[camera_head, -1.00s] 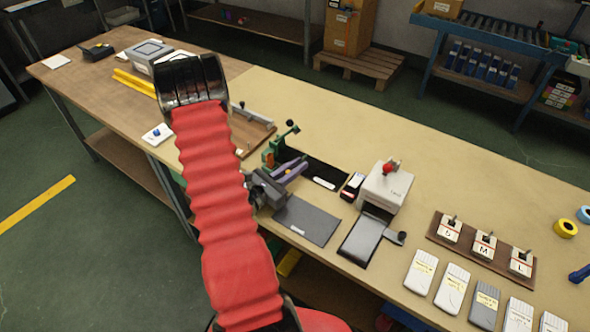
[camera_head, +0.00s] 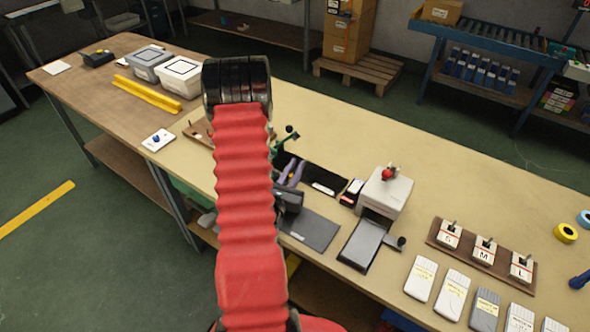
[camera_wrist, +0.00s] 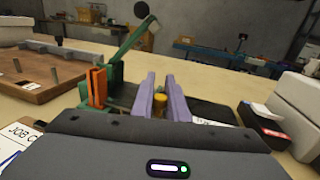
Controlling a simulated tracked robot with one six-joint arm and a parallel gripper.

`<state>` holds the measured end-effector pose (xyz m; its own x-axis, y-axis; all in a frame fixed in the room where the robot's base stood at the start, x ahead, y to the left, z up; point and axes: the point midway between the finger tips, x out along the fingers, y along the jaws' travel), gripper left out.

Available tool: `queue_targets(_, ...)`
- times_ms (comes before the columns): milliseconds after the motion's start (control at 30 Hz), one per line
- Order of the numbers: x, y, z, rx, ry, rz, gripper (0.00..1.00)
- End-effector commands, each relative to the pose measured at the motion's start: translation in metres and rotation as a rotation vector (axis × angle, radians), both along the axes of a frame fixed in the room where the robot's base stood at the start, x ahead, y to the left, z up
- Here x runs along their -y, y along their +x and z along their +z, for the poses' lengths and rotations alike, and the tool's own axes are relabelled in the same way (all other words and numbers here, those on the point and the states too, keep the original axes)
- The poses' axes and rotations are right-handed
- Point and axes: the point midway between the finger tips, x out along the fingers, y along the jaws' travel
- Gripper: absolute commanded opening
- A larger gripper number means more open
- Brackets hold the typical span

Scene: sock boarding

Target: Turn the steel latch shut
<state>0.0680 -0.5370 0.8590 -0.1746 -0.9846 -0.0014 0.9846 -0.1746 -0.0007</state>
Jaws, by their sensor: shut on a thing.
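My gripper (camera_wrist: 162,80) shows in the wrist view as two lavender fingers, shut on a small yellow knob (camera_wrist: 159,103) low between them. Directly beyond and to the left stands a green fixture (camera_wrist: 120,91) with an orange upright piece and a raised lever (camera_wrist: 133,38) ending in a black ball. In the head view my gripper (camera_head: 291,169) is at the front of the fixture, whose lever (camera_head: 285,138) shows just right of my red arm. My arm hides most of the fixture there. I cannot pick out the steel latch clearly; the knob may be part of it.
A wooden board with steel pegs (camera_wrist: 62,78) lies left of the fixture. A white box with a red knob (camera_head: 384,191) stands to the right. A grey mat (camera_head: 310,231) lies in front. The tan bench behind is clear.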

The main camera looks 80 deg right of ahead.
Motion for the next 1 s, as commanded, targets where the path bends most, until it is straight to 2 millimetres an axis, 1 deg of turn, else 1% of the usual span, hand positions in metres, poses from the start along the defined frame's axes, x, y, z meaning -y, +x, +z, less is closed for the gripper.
queue_targets(33,0.0023,0.0024,0.0014,0.002,-0.005,0.008,0.00)
queue_targets(400,0.0030,0.0034,0.0019,0.003,-0.007,0.013,0.00)
queue_targets(433,0.0031,0.0034,0.0020,0.003,-0.008,0.013,0.16)
queue_targets(633,0.0022,0.0021,0.0013,0.002,-0.004,0.010,0.30)
queue_targets(667,0.0021,0.0020,0.0012,0.001,-0.004,0.009,0.32)
queue_targets(1000,0.0014,0.0011,0.0027,0.001,-0.003,0.007,0.32)
